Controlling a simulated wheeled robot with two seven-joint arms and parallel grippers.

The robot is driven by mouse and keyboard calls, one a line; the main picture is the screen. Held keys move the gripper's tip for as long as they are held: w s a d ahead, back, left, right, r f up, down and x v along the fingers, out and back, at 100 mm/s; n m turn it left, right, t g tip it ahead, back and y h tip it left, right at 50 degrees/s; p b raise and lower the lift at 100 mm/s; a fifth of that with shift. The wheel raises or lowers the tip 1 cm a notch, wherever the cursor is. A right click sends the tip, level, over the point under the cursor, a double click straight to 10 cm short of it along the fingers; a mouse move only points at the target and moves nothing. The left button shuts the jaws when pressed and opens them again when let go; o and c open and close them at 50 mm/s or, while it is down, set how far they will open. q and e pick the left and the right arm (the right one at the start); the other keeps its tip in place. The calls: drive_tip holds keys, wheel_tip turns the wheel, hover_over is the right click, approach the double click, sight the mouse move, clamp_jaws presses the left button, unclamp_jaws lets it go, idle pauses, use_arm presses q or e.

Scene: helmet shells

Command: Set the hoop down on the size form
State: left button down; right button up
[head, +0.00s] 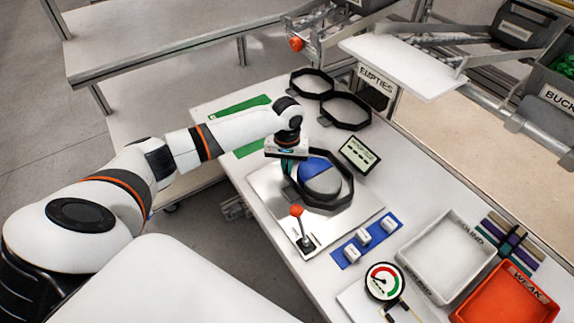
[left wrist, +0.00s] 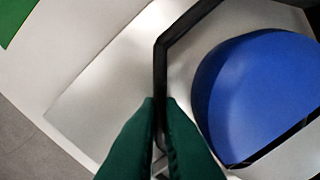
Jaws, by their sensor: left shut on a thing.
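The hoop (head: 349,187) is a black many-sided ring. In the head view it encircles the size form (head: 323,183), a dome part blue and part grey on a metal plate (head: 266,190). My left gripper (head: 288,166) is shut on the hoop's left side. In the left wrist view the green fingertips (left wrist: 160,104) pinch the hoop's dark band (left wrist: 161,75). The blue side of the form (left wrist: 255,95) lies to the right, apart from the fingers. Whether the hoop rests on the form or hangs just above it, I cannot tell. My right gripper is out of view.
Two more black hoops (head: 347,111) lie at the back of the bench. A small sign (head: 360,154) stands behind the form. A red-knobbed lever (head: 297,212) stands in front, with a blue strip of white blocks (head: 364,237), a gauge (head: 384,281) and two trays (head: 447,250) to the right.

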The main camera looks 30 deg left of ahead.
use_arm(q)
drive_tip(key=shift+f, duration=0.4)
drive_tip(key=c, duration=1.5)
unclamp_jaws()
